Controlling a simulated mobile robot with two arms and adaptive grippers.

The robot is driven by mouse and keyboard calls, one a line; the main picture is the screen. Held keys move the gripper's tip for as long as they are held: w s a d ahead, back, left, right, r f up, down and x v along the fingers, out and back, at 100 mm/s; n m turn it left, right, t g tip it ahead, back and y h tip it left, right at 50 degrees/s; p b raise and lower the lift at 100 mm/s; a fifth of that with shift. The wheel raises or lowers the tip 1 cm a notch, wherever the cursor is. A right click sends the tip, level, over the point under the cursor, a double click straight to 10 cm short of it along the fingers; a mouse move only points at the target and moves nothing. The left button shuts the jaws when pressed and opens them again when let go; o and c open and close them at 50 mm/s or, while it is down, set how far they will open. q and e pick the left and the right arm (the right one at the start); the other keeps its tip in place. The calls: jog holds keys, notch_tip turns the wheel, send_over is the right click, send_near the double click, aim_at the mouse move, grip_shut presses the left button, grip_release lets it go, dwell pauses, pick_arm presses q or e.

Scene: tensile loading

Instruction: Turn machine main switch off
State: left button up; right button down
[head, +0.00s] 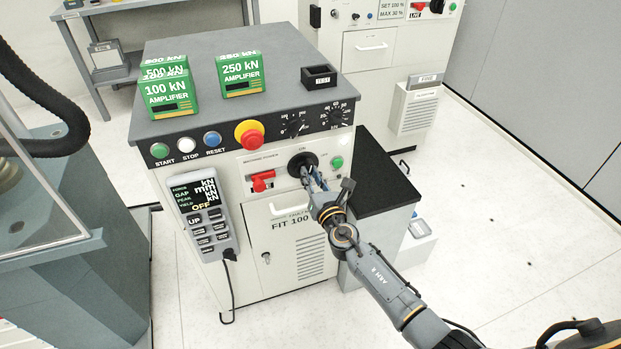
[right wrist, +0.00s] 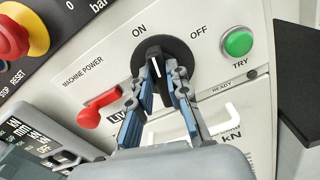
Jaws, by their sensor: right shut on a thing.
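The main switch is a black rotary knob (head: 302,163) on the front panel of the grey machine cabinet (head: 235,45), right of the "MACHINE POWER" label. In the right wrist view the knob (right wrist: 166,45) has "ON" at its upper left and "OFF" at its upper right. My right gripper (head: 308,178) reaches the knob from below right. In the right wrist view its blue-padded fingers (right wrist: 164,78) are shut on the knob's grip, one on each side. The fingers partly cover the knob, so its exact setting is hard to read. My left gripper is not in view.
A red handle (head: 262,181) sits left of the knob and a green TRY button (head: 337,162) right of it. A red-yellow emergency stop (head: 249,134) is above. A handheld controller (head: 204,213) hangs at the front left. A black-topped side unit (head: 385,185) stands right.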

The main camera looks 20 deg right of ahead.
jog(key=m, duration=0.2)
jog(key=m+b, duration=0.1)
jog(key=shift+d+f+m, duration=0.15)
jog(key=shift+d+m, duration=0.05)
jog(key=shift+m, duration=0.2)
jog(key=shift+d+f+m+b, duration=0.15)
jog(key=shift+m+b, duration=0.4)
jog(key=shift+m, duration=1.35)
jog(key=shift+d+f+m+b, duration=0.1)
jog(key=shift+m+b, duration=0.45)
jog(key=shift+m, duration=1.35)
jog(key=shift+d+f+m+b, duration=0.15)
jog(key=shift+m+b, duration=0.4)
jog(key=shift+m, duration=1.35)
jog(key=shift+a, duration=0.1)
jog(key=c, duration=1.3)
grip_release()
jog(key=shift+s, duration=0.1)
